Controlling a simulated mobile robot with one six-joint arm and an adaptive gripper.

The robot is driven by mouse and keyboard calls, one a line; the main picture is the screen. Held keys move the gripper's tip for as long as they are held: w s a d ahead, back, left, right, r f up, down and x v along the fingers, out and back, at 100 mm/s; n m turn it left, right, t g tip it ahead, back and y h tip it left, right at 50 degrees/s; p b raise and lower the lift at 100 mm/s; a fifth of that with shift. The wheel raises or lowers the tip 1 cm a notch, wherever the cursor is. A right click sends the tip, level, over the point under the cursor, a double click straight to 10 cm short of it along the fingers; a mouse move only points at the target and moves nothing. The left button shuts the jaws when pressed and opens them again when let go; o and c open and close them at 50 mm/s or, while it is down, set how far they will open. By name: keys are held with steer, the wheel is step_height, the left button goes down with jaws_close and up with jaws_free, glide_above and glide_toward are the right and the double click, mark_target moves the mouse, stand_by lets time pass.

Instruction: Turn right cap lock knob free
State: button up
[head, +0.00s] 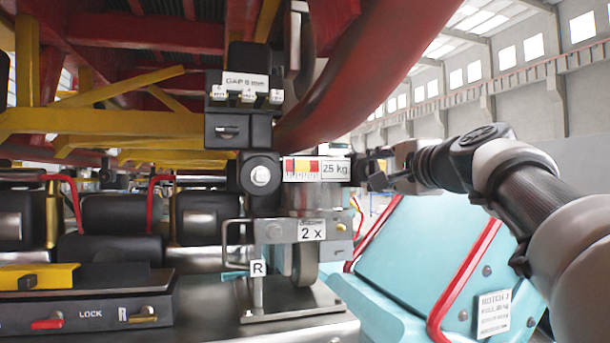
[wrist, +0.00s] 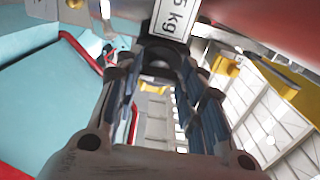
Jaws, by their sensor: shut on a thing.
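A dark panel with a LOCK label (head: 90,314) lies at the lower left in the head view. A brass-coloured knob (head: 152,314) sits at its right end beside an R mark, and a knob with a red handle (head: 47,323) sits at its left. My gripper (head: 368,168) is far up and right of them, at the right end of a gauge marked 25 kg (head: 334,168). In the wrist view the gauge's label (wrist: 175,18) is just beyond the fingers. My gripper is shut on a dark ring (wrist: 160,62) at the gauge's end, partly hidden by the fingers.
A turquoise car body (head: 420,250) with red rails stands below my arm. A red curved beam (head: 350,75) hangs overhead. A wheel assembly with a "2 x" tag (head: 311,230) and a tag R (head: 258,268) stands below the gauge. A yellow cover (head: 40,276) lies above the panel.

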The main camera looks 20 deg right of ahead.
stand_by(0.4)
steer(key=o, duration=1.1)
steer(key=s, duration=0.7)
steer(key=shift+s+d, duration=0.1)
steer(key=shift+s, duration=0.2)
